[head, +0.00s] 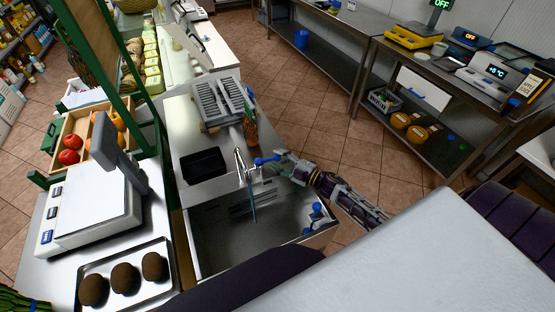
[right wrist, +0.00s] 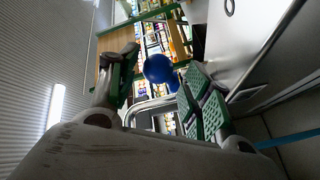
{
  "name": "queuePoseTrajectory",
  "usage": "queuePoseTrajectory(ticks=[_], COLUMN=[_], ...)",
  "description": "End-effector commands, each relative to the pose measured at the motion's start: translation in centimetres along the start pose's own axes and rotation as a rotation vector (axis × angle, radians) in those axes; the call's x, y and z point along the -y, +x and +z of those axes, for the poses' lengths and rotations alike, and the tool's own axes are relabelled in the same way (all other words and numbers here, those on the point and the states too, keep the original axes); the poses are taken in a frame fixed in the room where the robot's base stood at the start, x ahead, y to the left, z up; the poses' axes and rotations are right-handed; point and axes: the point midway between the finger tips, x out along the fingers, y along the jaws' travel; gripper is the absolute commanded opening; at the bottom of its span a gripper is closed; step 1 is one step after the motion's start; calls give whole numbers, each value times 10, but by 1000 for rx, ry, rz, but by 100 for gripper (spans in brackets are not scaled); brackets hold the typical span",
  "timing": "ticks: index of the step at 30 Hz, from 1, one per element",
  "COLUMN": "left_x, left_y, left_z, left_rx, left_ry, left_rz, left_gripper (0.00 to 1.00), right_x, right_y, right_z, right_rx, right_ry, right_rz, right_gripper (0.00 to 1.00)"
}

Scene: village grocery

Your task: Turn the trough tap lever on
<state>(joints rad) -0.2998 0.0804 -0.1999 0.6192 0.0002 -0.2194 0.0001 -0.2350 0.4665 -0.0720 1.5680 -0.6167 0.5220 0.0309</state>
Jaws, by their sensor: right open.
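The tap (head: 240,160) stands at the back edge of the metal trough (head: 215,240), with a blue lever (head: 265,160) sticking out to its right. A thin blue streak (head: 253,205), looking like running water, hangs below the spout into the trough. My right gripper (head: 281,163) is open, at the lever's right end. My left gripper is not in view.
A blue item (head: 318,213) sits at the trough's right corner. A scale (head: 95,205) stands left. Tiled floor beyond my right arm is clear.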

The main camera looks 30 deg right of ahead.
Motion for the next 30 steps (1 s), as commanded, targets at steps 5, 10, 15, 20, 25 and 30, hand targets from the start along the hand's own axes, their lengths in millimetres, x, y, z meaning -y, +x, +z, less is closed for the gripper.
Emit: queuePoseTrajectory(ticks=[5,10,15,20,25,30], left_x=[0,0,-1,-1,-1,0], left_y=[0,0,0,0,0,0], left_z=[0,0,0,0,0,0], left_rx=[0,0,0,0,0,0], left_ry=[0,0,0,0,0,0], left_rz=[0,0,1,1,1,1], left_gripper=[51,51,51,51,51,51], right_x=[1,0,0,0,-1,-1], right_y=[-14,-29,-46,-61,-77,-93], right_z=[0,0,0,0,0,0], right_rx=[1,0,0,-1,-1,-1], right_ry=[0,0,0,-1,0,0], right_rz=[-2,-1,0,0,1,2], right_gripper=[49,49,49,49,49,49])
